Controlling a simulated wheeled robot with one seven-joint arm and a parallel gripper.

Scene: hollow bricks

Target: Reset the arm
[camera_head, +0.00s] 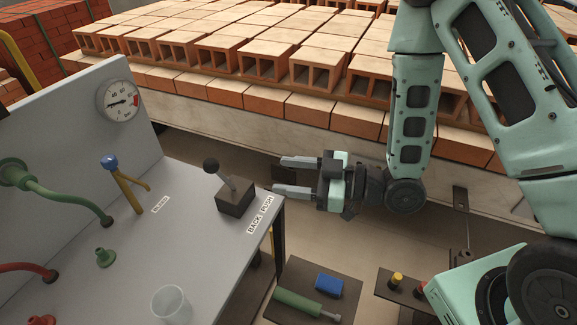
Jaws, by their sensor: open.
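My gripper (285,176) is open, with its two fingers spread and pointing left. Nothing shows between the fingers. It hangs in front of the brick platform, just right of the grey panel table (190,245). My teal arm comes down from the upper right and bends at a dark joint behind the gripper. A black-knobbed lever (226,179) on a dark box stands on the table's right end, left of the fingertips and apart from them.
Rows of hollow bricks (265,62) fill the platform behind. The table carries a gauge (119,100), a blue-knobbed lever (129,184), hoses and a clear cup (171,304). Below the gripper are a blue block (329,284) and a green cylinder (297,303) on a dark plate.

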